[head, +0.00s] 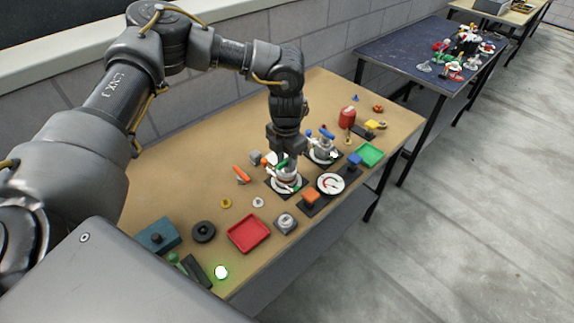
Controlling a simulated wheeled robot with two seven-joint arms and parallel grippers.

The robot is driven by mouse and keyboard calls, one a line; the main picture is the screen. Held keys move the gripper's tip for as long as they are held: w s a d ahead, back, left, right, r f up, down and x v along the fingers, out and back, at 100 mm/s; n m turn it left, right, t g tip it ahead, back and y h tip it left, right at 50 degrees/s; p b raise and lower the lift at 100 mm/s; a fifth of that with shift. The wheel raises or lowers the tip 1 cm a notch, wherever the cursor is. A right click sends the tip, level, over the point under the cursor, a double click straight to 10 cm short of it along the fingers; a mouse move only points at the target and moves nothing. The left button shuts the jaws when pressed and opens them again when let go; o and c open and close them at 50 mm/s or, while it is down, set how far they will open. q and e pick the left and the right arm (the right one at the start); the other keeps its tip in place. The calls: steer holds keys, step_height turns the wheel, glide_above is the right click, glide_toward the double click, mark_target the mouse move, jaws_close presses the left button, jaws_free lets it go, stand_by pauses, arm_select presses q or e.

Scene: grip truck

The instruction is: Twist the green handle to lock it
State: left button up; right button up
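My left gripper (285,153) points straight down over a round device (286,184) on a black base in the middle of the table. A small green handle (282,164) shows at the fingertips, on top of this device. The fingers hide part of the handle, and I cannot tell whether they are closed on it or just around it. The handle's turned angle is too small to read. My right gripper is not in view.
A similar device with a blue handle (326,134) stands close behind to the right. A white dial (330,184), an orange block (311,196) and a red tray (249,234) lie nearby. A lit green lamp (221,272) is at the table's near edge.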

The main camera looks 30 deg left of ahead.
mark_target(286, 160)
arm_select(q)
steer(key=c, duration=0.5)
steer(key=shift+m+b, duration=0.35)
steer(key=shift+m, duration=1.95)
steer(key=shift+m+b, duration=0.45)
steer(key=shift+m, duration=2.05)
steer(key=shift+m+b, duration=0.45)
steer(key=shift+m, duration=2.05)
steer(key=shift+m+b, duration=0.45)
steer(key=shift+m, duration=2.65)
steer(key=o, duration=0.6)
steer(key=shift+o, duration=0.2)
steer(key=shift+r+p, duration=2.8)
steer(key=shift+r, duration=0.95)
